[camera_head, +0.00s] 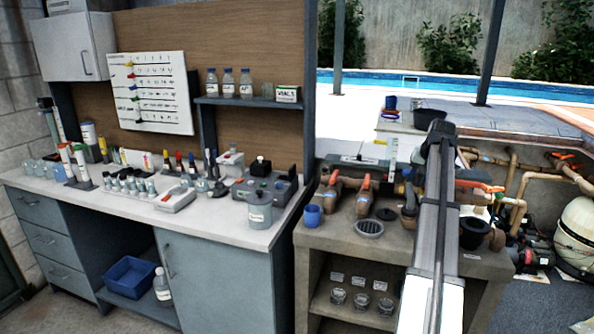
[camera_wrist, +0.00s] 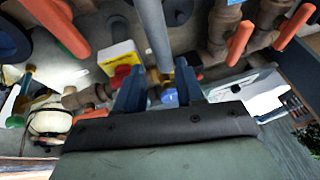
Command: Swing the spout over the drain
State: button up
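In the wrist view my gripper (camera_wrist: 158,88) shows two blue fingers set apart, open. A slim grey tube (camera_wrist: 154,35), which looks like the spout, runs up the picture from a brass-coloured fitting (camera_wrist: 158,76) that appears between the fingertips. A small blue part shows there too; I cannot tell whether the fingers touch anything. In the head view the round grey drain grate (camera_head: 369,228) lies on the brown bench top, left of my arm. My arm hides my fingers and most of the spout area in that view.
Brown pipes with orange valve handles (camera_head: 364,182) stand behind the drain. A blue cup (camera_head: 312,215) is left of it, and a black pot (camera_head: 473,232) is right of my arm. A yellow, white and red box (camera_wrist: 119,60) is near my fingers. Glass jars sit below.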

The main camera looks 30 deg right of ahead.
jog(key=v, duration=0.8)
jog(key=w+a+f+n+t+y, duration=0.1)
jog(key=w+a+f+n+y, duration=0.1)
jog(key=w+a, duration=1.1)
jog(key=w+a+f+n+t+y, duration=0.2)
jog(key=w+a+f+n, duration=0.1)
jog(key=w+a, duration=1)
jog(key=a+f, duration=0.1)
jog(key=a, duration=0.5)
jog(key=shift+a+f, duration=0.35)
jog(key=shift+a, duration=0.05)
